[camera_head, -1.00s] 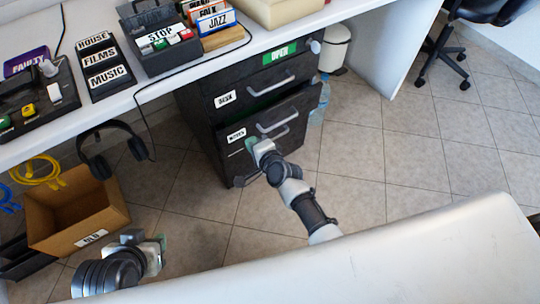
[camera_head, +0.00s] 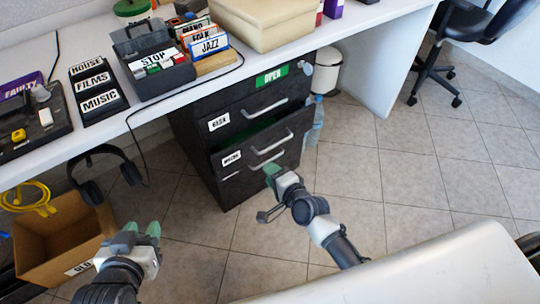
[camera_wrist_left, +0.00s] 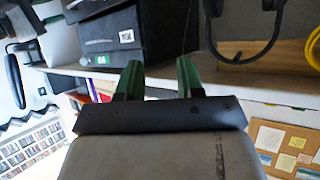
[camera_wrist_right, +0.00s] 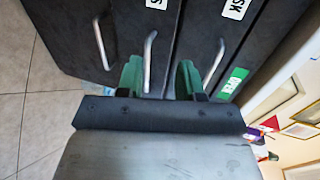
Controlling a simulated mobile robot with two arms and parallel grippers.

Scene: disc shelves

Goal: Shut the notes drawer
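The notes drawer (camera_head: 241,157) is the middle drawer of the black cabinet under the desk. My right gripper (camera_head: 268,192) is in front of the cabinet, low beside the drawer front. Its green fingers are apart and empty in the right wrist view (camera_wrist_right: 160,78); I cannot tell contact. My left gripper (camera_head: 141,229) is open and empty near the cardboard box, fingers apart in its wrist view (camera_wrist_left: 160,76).
The desk drawer (camera_head: 250,112) above looks shut, with a green OPEN sign (camera_head: 272,75) over it. A cardboard box (camera_head: 60,240) and headphones (camera_head: 105,165) are at left. A bottle (camera_head: 314,120) and bin (camera_head: 327,70) stand right of the cabinet.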

